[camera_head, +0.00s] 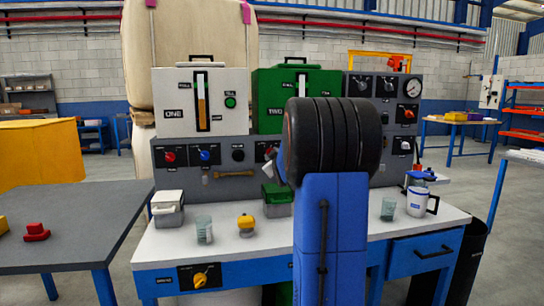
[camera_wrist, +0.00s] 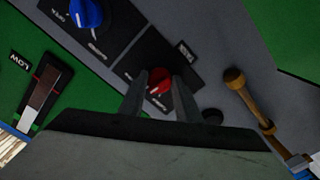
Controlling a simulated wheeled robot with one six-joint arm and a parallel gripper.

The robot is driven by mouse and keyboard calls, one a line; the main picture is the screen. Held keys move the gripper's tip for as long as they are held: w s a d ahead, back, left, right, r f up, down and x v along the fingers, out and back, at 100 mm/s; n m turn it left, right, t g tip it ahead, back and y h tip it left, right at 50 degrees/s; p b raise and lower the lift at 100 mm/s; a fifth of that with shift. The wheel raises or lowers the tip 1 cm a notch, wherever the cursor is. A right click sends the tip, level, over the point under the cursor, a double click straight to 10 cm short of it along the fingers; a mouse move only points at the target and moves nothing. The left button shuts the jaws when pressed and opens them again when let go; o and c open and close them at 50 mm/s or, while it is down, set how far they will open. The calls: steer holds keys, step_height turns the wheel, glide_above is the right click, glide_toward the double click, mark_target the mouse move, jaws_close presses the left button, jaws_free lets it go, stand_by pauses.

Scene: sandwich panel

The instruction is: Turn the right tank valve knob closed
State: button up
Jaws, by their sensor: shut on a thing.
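The red valve knob (camera_wrist: 158,84) sits on a black plate on the grey panel below the green tank marked TWO (camera_head: 270,90). In the wrist view my gripper (camera_wrist: 160,80) has one finger on each side of the knob and is shut on it. The knob's pointer and the small white print around it are too small to read surely. In the head view my arm covers most of this part of the panel, and the grip itself is hidden.
A blue knob (camera_wrist: 88,12) is beside the red one, and a brass lever (camera_wrist: 248,98) is on its other side. Another red knob (camera_head: 169,157) and blue knob (camera_head: 206,155) sit under the white tank (camera_head: 182,95). Cups and boxes stand on the white bench (camera_head: 215,248).

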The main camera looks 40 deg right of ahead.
steer(key=n, duration=1)
steer(key=shift+n, duration=0.5)
steer(key=o, duration=1.1)
steer(key=shift+c, duration=0.2)
steer(key=v, duration=1.7)
steer(key=shift+s, duration=0.25)
